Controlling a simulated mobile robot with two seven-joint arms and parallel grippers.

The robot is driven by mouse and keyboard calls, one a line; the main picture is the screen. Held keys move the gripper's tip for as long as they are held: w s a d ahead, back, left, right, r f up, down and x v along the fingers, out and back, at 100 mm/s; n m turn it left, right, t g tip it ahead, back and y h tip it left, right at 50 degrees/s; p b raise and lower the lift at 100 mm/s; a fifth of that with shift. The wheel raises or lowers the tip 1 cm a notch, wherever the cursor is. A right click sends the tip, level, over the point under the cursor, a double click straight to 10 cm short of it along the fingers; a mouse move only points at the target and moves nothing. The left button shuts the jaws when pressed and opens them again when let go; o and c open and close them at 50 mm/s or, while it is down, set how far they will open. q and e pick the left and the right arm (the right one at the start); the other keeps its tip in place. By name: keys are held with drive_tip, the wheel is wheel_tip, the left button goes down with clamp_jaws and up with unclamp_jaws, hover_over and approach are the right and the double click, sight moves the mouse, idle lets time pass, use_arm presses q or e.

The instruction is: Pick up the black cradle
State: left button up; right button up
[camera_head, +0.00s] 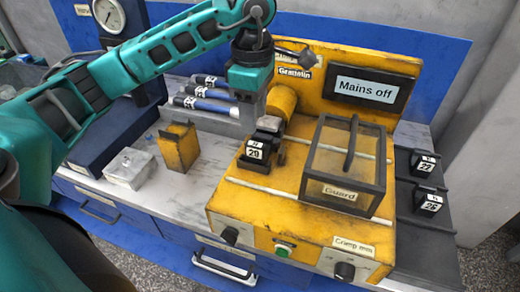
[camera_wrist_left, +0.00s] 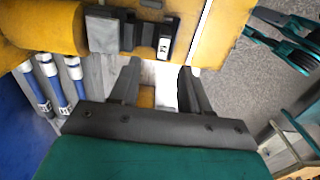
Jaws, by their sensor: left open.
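A small black cradle (camera_head: 262,148) with a white tag, apparently reading 29, sits on the yellow machine (camera_head: 235,207), left of the guard box. In the left wrist view a black cradle with a white tag (camera_wrist_left: 164,42) lies on the yellow surface, just beyond the fingertips. Two more black cradles, tagged 22 (camera_head: 424,163) and 26 (camera_head: 430,203), stand on the dark rail at the right. My left gripper (camera_wrist_left: 160,70) is open, with nothing held between its fingers. In the head view its hand is behind and above the cradle, its fingertips not clearly visible. My right gripper is not in view.
The guard box (camera_head: 345,160) stands close right of the cradle. The "Mains off" panel (camera_head: 366,90) rises behind. Blue-handled tools (camera_head: 207,104), a yellow block (camera_head: 179,147) and a metal box (camera_head: 130,168) are at the left. Bare bench (camera_head: 206,180) lies between block and machine.

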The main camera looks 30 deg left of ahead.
sight(255, 144)
use_arm(q)
drive_tip(key=f, duration=0.8)
drive_tip(key=shift+s+d, duration=0.2)
clamp_jaws()
idle(0.4)
